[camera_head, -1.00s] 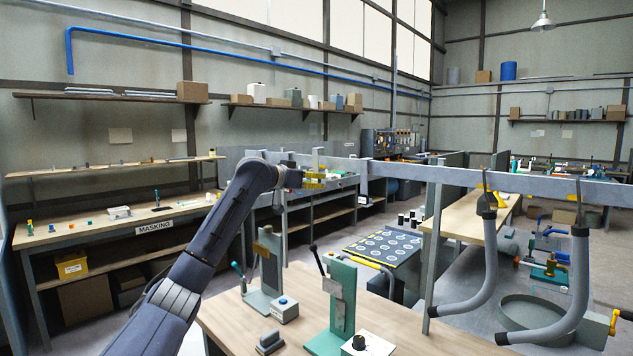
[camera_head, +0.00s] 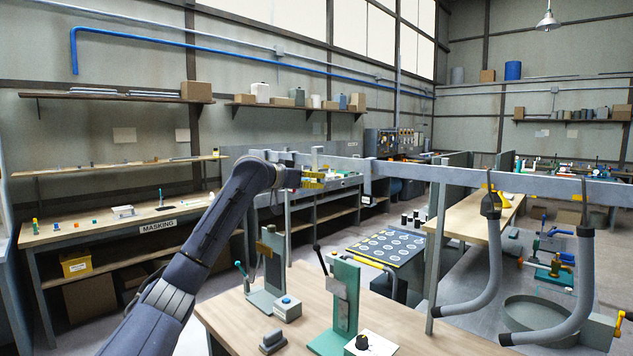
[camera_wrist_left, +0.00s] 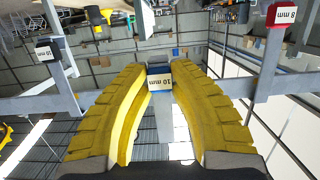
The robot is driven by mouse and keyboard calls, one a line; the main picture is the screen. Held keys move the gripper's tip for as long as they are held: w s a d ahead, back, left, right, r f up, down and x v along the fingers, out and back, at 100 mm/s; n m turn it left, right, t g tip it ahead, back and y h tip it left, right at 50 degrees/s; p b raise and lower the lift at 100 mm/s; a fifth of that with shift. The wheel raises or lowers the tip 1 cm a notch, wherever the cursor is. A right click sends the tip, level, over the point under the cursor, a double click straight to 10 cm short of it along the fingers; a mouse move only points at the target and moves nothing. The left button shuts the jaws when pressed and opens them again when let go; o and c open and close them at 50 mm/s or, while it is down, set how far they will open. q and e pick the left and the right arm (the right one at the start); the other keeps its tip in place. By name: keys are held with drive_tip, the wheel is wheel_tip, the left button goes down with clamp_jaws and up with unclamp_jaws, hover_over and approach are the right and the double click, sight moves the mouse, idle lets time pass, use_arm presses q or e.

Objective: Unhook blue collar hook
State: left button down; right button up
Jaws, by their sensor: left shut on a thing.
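My left gripper (camera_head: 313,181) is at the overhead grey rail (camera_head: 345,163). In the left wrist view its yellow ridged fingers (camera_wrist_left: 172,82) are closed around the blue collar hook (camera_wrist_left: 160,70), which has a blue block and a white "10 mm" label. That view is upside down. A grey stem runs from the blue block down between the fingers. Whether the hook still touches the rail cannot be told. A hook with a red collar (camera_wrist_left: 280,15) and an "8 mm" label is to the right, and one with a dark collar (camera_wrist_left: 44,50) is to the left.
Two grey bent tubes (camera_head: 490,270) hang from hooks on the rail at the right. A wooden bench below holds a green upright clamp fixture (camera_head: 344,300) and a grey one (camera_head: 268,262). The masking bench (camera_head: 110,228) stands at the left.

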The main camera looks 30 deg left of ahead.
use_arm(q)
drive_tip(key=shift+v, duration=1.8)
drive_tip(key=shift+s, duration=0.1)
